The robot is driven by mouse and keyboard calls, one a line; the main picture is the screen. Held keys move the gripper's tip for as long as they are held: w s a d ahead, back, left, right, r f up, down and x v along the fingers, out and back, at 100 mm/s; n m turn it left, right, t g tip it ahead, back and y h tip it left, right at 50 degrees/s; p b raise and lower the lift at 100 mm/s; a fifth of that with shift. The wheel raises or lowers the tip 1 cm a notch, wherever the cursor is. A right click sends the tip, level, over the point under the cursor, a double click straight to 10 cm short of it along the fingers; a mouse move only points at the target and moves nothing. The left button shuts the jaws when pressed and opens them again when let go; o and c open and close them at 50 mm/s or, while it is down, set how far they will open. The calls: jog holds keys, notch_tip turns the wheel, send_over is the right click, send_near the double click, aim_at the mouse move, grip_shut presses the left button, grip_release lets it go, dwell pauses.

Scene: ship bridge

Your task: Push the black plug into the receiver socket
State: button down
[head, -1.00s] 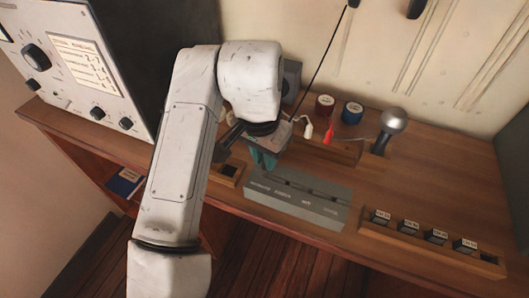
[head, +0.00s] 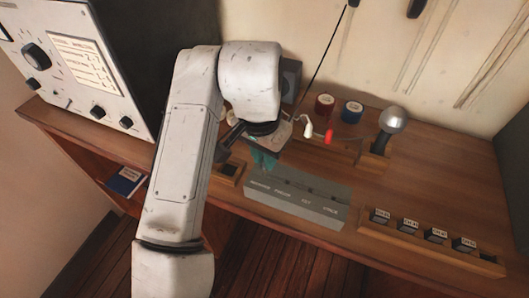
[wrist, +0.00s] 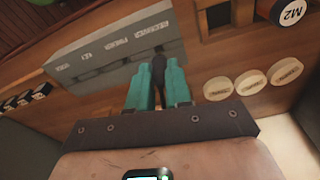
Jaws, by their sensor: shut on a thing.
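The grey socket box (head: 297,198) stands on the wooden desk, with a row of labelled slots along its top. In the wrist view the box (wrist: 110,50) fills the upper left, and the label at its right end (wrist: 152,28) appears to read receiver. My gripper (head: 264,159) is over the box's left end in the head view. In the wrist view its teal fingers (wrist: 158,68) are shut on the black plug (wrist: 158,58). The plug's tip points at the receiver end of the box. I cannot tell whether it is in the socket. The head view hides the plug.
A wooden rack (head: 430,240) with several black labelled blocks lies at the right. A knobbed lever (head: 392,122), a red spool (head: 325,103) and a blue spool (head: 352,111) stand behind. A large radio cabinet (head: 75,70) is at the left.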

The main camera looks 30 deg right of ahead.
jog(key=shift+f+b, duration=0.65)
jog(key=shift+f, duration=0.85)
dwell(3.8)
jog(key=c, duration=1)
grip_release()
jog(key=shift+o, duration=0.2)
notch_tip(320, 180, up, 11)
jog(key=a, duration=0.1)
jog(key=shift+s+f, duration=0.15)
jog(key=shift+s, duration=0.1)
jog(key=shift+a, duration=0.1)
